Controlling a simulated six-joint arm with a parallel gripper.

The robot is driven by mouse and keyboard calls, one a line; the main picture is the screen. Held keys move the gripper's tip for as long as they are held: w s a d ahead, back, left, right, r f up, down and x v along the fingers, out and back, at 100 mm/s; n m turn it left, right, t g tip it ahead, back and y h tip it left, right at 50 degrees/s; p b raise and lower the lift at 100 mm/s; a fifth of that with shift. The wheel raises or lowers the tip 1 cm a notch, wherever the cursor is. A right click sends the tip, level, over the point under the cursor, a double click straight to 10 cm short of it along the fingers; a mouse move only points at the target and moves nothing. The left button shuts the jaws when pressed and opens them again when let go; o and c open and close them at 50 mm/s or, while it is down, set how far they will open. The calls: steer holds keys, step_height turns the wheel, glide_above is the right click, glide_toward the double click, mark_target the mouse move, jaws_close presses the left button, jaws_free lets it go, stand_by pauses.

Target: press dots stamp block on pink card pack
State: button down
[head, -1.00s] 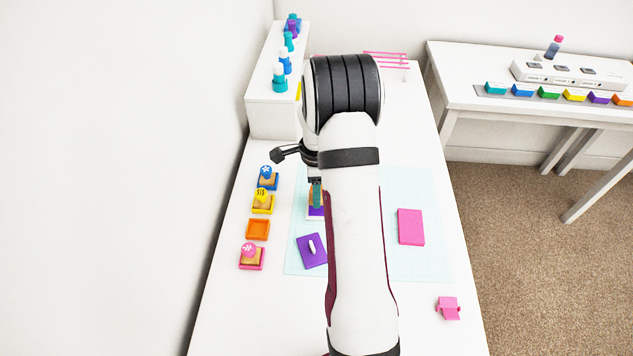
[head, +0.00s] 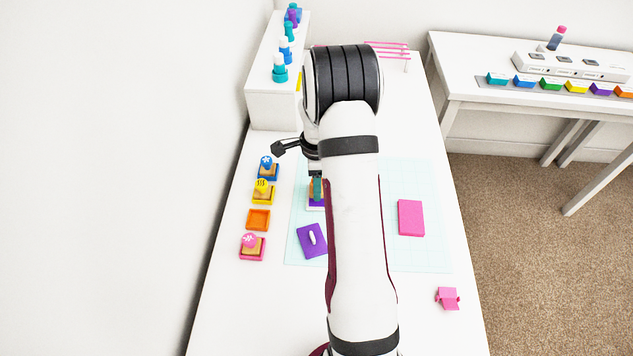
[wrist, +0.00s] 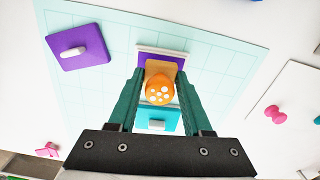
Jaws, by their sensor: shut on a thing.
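My gripper (wrist: 160,88) is shut on the dots stamp block (wrist: 160,90), which has an orange knob with white dots on a wooden base. The stamp is over a purple ink pad (wrist: 172,56) with a whitish edge; I cannot tell whether they touch. In the head view my arm hides most of the stamp, and part of the purple pad (head: 315,199) shows below the fingers. The pink card pack (head: 411,217) lies flat on the pale blue mat (head: 432,245), to the right of my arm. It is not visible in the wrist view.
A purple lid with a white handle (head: 312,240) lies on the mat. At left are an empty orange tray (head: 258,219) and blue (head: 268,170), yellow (head: 263,191) and pink (head: 251,246) stamp trays. A pink piece (head: 447,298) lies front right.

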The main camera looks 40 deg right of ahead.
steer(key=shift+f, duration=0.55)
stand_by(0.9)
steer(key=shift+r, duration=0.65)
steer(key=shift+f, duration=0.75)
stand_by(0.5)
steer(key=shift+r, duration=0.7)
steer(key=shift+f, duration=0.7)
stand_by(0.6)
